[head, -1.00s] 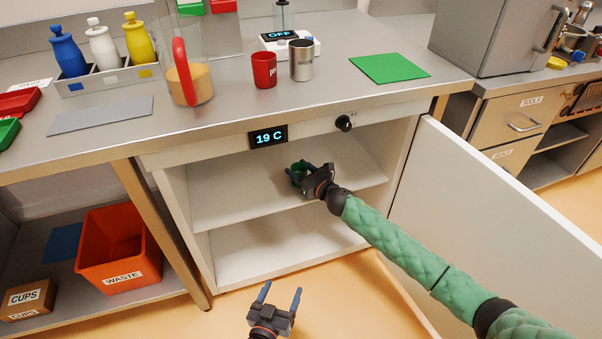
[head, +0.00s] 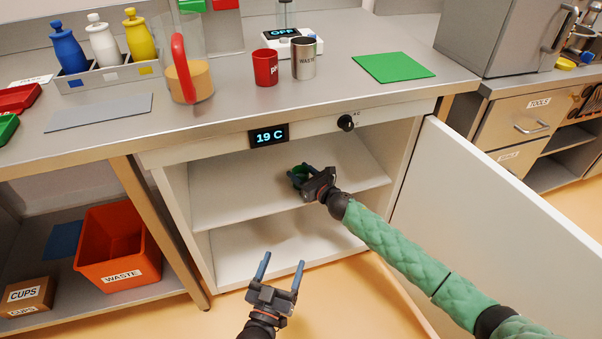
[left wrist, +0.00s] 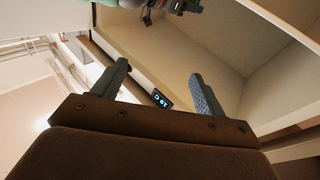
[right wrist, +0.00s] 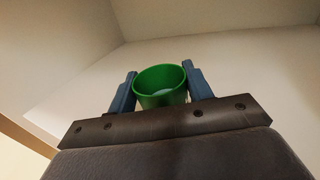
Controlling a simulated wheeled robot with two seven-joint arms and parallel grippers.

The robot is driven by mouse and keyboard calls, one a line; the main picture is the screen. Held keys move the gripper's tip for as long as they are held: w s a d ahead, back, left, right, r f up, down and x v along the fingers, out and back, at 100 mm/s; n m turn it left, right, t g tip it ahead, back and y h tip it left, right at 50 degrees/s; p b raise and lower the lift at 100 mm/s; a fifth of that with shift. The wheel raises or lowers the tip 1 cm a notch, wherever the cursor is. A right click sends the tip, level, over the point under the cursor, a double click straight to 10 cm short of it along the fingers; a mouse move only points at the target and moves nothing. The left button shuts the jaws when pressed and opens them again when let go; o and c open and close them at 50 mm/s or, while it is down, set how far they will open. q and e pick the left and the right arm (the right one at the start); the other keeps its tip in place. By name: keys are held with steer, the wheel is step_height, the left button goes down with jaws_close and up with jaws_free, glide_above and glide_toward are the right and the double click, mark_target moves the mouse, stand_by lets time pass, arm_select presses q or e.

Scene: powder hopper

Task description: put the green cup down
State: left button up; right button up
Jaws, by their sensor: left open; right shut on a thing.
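The green cup (right wrist: 160,88) is between the fingers of my right gripper (right wrist: 160,90), which is shut on it. In the head view the cup (head: 299,175) is inside the open cabinet, at its upper shelf (head: 240,190), mostly hidden by my right gripper (head: 305,178). I cannot tell whether its base touches the shelf. In the right wrist view its open rim faces the camera and something pale shows inside. My left gripper (head: 279,270) is open and empty in front of the cabinet, low; its spread fingers also show in the left wrist view (left wrist: 160,88).
The cabinet door (head: 500,220) stands open at the right. The upper shelf has free room around the cup.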

mark_target(306, 177)
arm_select(q)
steer(key=shift+r+t, duration=0.3)
steer(key=shift+r, duration=0.5)
arm_select(e)
steer(key=shift+f, duration=0.1)
arm_select(q)
steer(key=shift+r, duration=0.15)
arm_select(e)
steer(key=o, duration=1)
steer(key=v, duration=0.7)
arm_select(q)
step_height(306, 177, down, 6)
steer(key=g, duration=0.2)
steer(key=shift+s+f+y, duration=0.2)
steer(key=shift+y, duration=0.1)
arm_select(e)
steer(key=v, duration=0.5)
